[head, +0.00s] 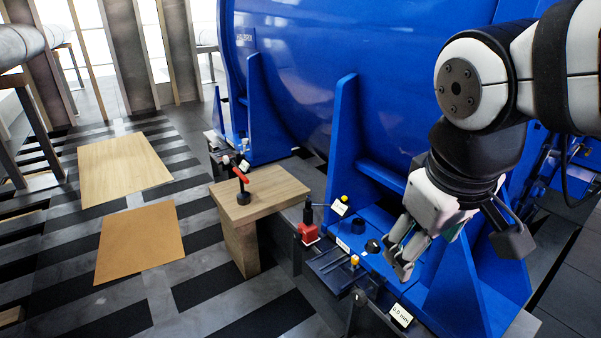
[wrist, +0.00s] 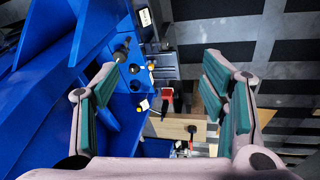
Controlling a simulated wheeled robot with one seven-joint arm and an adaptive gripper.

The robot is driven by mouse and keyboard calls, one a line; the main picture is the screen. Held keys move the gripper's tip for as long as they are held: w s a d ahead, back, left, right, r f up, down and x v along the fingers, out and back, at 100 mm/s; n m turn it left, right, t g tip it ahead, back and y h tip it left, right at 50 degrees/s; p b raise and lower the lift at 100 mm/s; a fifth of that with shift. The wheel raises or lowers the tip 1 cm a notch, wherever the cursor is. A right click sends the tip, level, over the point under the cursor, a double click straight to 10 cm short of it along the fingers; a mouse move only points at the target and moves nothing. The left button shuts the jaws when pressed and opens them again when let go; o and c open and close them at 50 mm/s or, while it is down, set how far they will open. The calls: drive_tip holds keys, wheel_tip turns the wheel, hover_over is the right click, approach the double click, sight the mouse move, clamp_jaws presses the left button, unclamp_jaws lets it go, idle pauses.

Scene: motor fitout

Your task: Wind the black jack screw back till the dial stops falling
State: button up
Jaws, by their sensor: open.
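My gripper (head: 404,262) is open and empty, pointing down over the blue motor foot (head: 380,226). In the wrist view, its two green-padded fingers (wrist: 160,72) stand wide apart. A black screw-like part (wrist: 122,50) shows near the left finger; the gripper appears to hide it in the head view. I cannot tell for sure which is the jack screw. A white tag (head: 400,315) at the front reads about 0.0 mm. No dial face can be made out.
A red block (head: 308,233) with a black post stands left of the foot. A wooden stand (head: 270,195) holds a red-handled tool (head: 243,190). Blue upright ribs (head: 343,145) flank the foot. Two boards (head: 137,240) lie on the striped floor, left.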

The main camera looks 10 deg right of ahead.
drive_tip(key=w+d+r+n+g+h+p, duration=0.1)
drive_tip(key=w+d+r+n+g+p, duration=0.25)
drive_tip(key=w+p, duration=0.3)
drive_tip(key=w+d+f+n+p, duration=0.2)
drive_tip(key=w+d+f, duration=0.15)
drive_tip(key=w, duration=0.25)
drive_tip(key=w+d+f+n+h+p, duration=0.1)
drive_tip(key=w+d+f+n, duration=0.1)
drive_tip(key=w+f, duration=0.25)
drive_tip(key=w+d+f+n+p, duration=0.1)
drive_tip(key=w+d+f+p, duration=0.15)
drive_tip(key=w, duration=0.45)
drive_tip(key=d+f+n, duration=0.1)
drive_tip(key=d+f, duration=0.1)
drive_tip(key=f, duration=0.6)
drive_tip(key=w+d+f+n, duration=0.1)
drive_tip(key=d+f, duration=0.2)
drive_tip(key=f, duration=0.5)
drive_tip(key=w+d+f+n+g+b, duration=0.1)
drive_tip(key=d+f+n, duration=0.1)
drive_tip(key=f, duration=0.7)
drive_tip(key=shift+w+d+f, duration=0.1)
drive_tip(key=shift+d, duration=0.45)
drive_tip(key=shift+c, duration=0.6)
drive_tip(key=c, duration=1)
